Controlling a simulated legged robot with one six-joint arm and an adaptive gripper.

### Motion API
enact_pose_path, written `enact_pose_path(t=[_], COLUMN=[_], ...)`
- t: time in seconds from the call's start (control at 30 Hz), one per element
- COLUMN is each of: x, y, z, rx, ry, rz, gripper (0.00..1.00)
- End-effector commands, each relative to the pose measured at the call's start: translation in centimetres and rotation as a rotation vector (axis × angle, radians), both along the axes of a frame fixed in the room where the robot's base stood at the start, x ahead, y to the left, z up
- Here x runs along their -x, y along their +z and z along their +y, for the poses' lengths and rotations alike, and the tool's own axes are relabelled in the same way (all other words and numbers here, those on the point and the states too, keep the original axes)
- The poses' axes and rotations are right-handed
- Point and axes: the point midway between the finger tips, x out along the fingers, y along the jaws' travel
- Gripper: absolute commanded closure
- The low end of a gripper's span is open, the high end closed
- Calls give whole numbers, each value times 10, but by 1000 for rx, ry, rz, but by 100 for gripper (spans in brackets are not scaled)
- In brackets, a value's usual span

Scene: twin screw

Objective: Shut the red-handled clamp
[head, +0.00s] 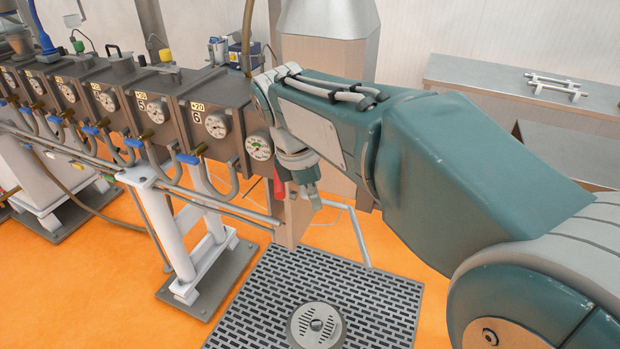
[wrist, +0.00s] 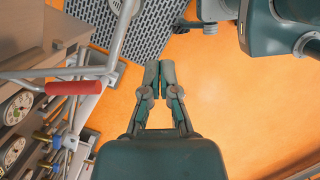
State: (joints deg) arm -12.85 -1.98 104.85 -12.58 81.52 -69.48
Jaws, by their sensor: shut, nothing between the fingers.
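The clamp's red handle (head: 279,186) shows in the head view as a small red piece at the right end of the machine, just left of my gripper (head: 315,202). In the wrist view the red handle (wrist: 75,88) is a sleeve on a thin metal rod at the left. My gripper (wrist: 160,68) points into the middle of that view, with its fingers together and nothing between them. It is apart from the handle, to its right. The clamp's body is mostly hidden in the head view by my arm.
The grey machine (head: 150,113) with gauges and blue-levered valves runs along the left. A slatted floor grate (head: 380,300) lies below my gripper. A steel table (head: 480,80) stands at the back right. Orange floor (wrist: 220,110) is clear right of my gripper.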

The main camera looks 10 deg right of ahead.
Motion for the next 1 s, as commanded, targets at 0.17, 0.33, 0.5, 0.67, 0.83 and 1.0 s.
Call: enact_pose_path(t=[0.17,0.33,0.5,0.67,0.83,1.0], x=[1,3,4,4,4,3], y=[-28,-32,-34,-34,-34,-33], z=[-13,-36,-45,-45,-45,-51], rx=[0,-1,-1,0,0,0], ry=[-5,-4,-1,0,1,21], rz=[0,-1,0,0,-1,0], gripper=[100,100,100,100,100,100])
